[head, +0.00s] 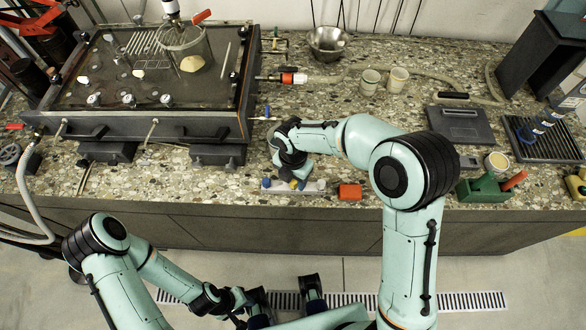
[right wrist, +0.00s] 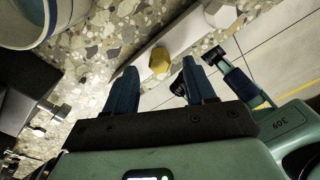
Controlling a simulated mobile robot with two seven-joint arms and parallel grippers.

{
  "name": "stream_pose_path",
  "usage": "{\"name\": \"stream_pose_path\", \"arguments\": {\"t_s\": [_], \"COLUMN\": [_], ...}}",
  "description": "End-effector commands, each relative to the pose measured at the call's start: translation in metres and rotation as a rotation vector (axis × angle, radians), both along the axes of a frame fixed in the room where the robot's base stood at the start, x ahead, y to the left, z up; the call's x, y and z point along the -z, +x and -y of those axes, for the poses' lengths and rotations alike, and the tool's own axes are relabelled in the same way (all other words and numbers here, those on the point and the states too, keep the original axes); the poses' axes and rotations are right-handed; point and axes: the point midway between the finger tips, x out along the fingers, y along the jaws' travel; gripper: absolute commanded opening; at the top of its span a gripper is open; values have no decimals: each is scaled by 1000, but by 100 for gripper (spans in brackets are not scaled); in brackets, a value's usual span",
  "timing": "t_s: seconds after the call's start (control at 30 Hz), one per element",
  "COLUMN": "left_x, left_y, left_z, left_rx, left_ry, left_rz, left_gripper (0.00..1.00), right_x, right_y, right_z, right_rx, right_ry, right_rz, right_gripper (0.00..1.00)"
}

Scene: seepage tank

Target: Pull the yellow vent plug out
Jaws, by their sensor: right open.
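The yellow vent plug (right wrist: 160,60) is a small hexagonal knob on a pale bar (right wrist: 180,38). In the right wrist view it lies between and just beyond the two fingertips of my right gripper (right wrist: 160,75), which is open and empty; I cannot tell whether either finger touches it. In the head view the plug (head: 296,184) is mostly hidden by my right gripper (head: 291,178), which points down over the bar (head: 315,187) near the counter's front edge. My left gripper (head: 286,290) is low in front of the counter, its fingers apart and empty.
The seepage tank (head: 235,120) stands at the left on the speckled counter (head: 345,125). A pale hexagonal knob (right wrist: 220,13) sits further along the bar. An orange-red block (head: 350,191) lies just right of the bar.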

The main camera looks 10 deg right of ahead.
Motion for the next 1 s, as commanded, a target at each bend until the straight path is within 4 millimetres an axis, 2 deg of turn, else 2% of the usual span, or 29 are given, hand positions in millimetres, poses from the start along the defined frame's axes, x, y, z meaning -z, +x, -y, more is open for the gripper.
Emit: {"name": "stream_pose_path", "arguments": {"t_s": [0.03,0.2,0.5,0.67,0.8,0.83,0.87,0.9,1.0], "left_x": [1,2,2,2,2,2,2,2,2], "left_y": [0,0,0,0,0,0,0,0,0], "left_z": [0,0,0,0,0,0,0,0,0], "left_rx": [0,0,0,0,0,0,0,0,0], "left_ry": [0,0,0,0,0,0,0,0,0], "left_rz": [0,0,0,0,0,0,0,0,0], "left_gripper": [34,34,34,34,34,34,34,34,34], "right_x": [7,17,18,18,18,18,18,18,18], "right_y": [-1,0,0,0,0,0,0,0,0], "right_z": [0,0,0,0,0,0,0,0,0], "right_rx": [-1,0,0,0,0,0,0,0,0], "right_ry": [-1,-1,-1,0,0,0,0,0,0], "right_rz": [-3,-1,-1,0,0,0,0,0,0], "right_gripper": [55,55,55,3,0,14,4,0,0]}}
